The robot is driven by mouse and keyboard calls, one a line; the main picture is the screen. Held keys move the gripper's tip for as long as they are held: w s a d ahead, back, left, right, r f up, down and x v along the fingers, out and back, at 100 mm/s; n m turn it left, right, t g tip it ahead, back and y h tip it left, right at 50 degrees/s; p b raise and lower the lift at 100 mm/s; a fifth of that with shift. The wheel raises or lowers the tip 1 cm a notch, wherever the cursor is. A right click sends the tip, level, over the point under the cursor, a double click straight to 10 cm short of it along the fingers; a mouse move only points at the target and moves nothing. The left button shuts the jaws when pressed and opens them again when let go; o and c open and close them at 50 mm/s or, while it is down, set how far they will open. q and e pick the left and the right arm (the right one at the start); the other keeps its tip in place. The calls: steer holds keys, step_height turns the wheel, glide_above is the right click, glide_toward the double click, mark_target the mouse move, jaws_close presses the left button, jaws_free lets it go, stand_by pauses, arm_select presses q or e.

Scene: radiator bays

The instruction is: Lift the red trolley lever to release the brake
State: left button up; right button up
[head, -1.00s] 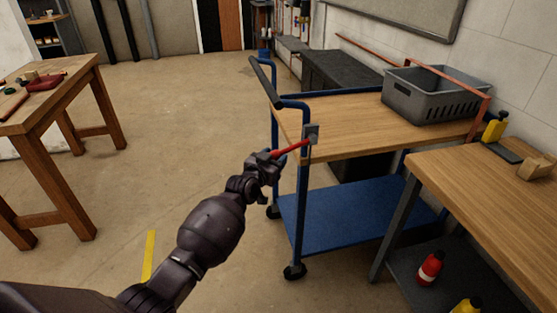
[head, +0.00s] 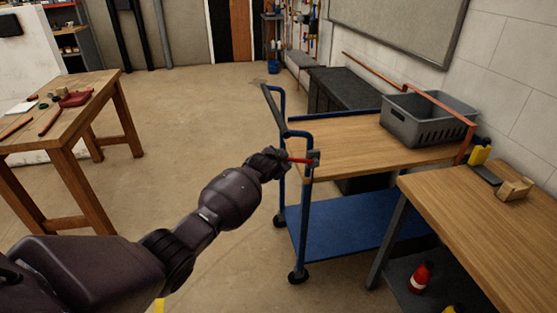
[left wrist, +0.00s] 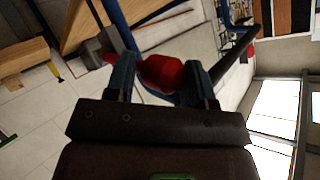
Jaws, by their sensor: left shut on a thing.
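The blue trolley has a wooden top (head: 350,143) and a blue lower shelf (head: 355,225). The red lever (head: 301,161) sticks out to the left from a small grey bracket (head: 315,158) on the trolley's near left corner post. It looks about level. My left gripper (head: 284,160) is shut on the lever's free end. In the left wrist view the lever's red knob (left wrist: 163,72) sits between the two fingers of my left gripper (left wrist: 160,78). The fingers hide part of the lever in the head view. My right gripper is not in view.
A grey basket (head: 428,128) stands on the trolley top, with a copper-coloured pipe by it. A wooden bench (head: 470,215) stands close at the right, holding a yellow bottle (head: 480,152) and a wooden block (head: 514,189). A wooden table (head: 50,125) stands left. Floor between is clear.

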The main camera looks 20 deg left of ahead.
arm_select(q)
steer(key=r, duration=0.1)
steer(key=r+p, duration=0.1)
steer(key=p, duration=0.1)
steer(key=shift+w+r+m+g+y, duration=0.35)
steer(key=shift+r+m+g+y, duration=0.05)
steer(key=shift+d+r, duration=0.1)
steer(key=shift+r, duration=0.05)
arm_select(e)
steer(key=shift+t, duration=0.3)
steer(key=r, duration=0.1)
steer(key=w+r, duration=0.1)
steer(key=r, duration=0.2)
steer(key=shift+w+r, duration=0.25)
arm_select(q)
steer(key=shift+w, duration=0.1)
steer(key=shift+r, duration=0.1)
steer(key=o, duration=1.2)
steer(key=shift+c, duration=0.2)
steer(key=shift+d+f, duration=0.1)
steer(key=shift+f, duration=0.15)
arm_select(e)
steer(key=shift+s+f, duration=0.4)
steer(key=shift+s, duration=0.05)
